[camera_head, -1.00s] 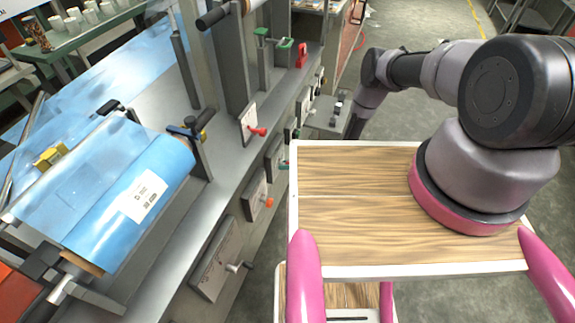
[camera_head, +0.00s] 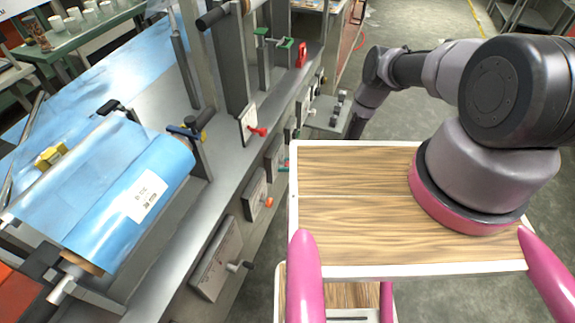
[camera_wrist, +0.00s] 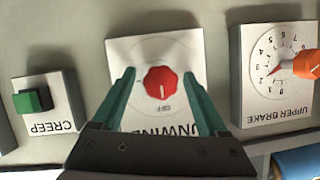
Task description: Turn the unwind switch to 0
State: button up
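The unwind switch is a red round knob (camera_wrist: 160,82) on a white plate (camera_wrist: 146,50) lettered UNWIN..., upside down in the wrist view. The lettering is partly covered by my gripper. A small OFF mark sits just below the knob in the picture, and a short pale line on the knob points down toward it. My gripper (camera_wrist: 159,76) is open, with one green finger on each side of the knob. Gaps show between the fingers and the knob. In the head view the knob cannot be made out behind my own wooden top and arm.
A green CREEP button (camera_wrist: 33,101) is left of the switch and an UPPER BRAKE dial (camera_wrist: 275,65) with an orange pointer is right. In the head view, the machine's side carries several switches, and a blue film roll (camera_head: 130,200) lies at left.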

jog(key=shift+d, duration=0.1)
jog(key=v, duration=1)
jog(key=shift+d+r, duration=0.2)
jog(key=shift+d, duration=0.05)
jog(key=shift+s, duration=0.1)
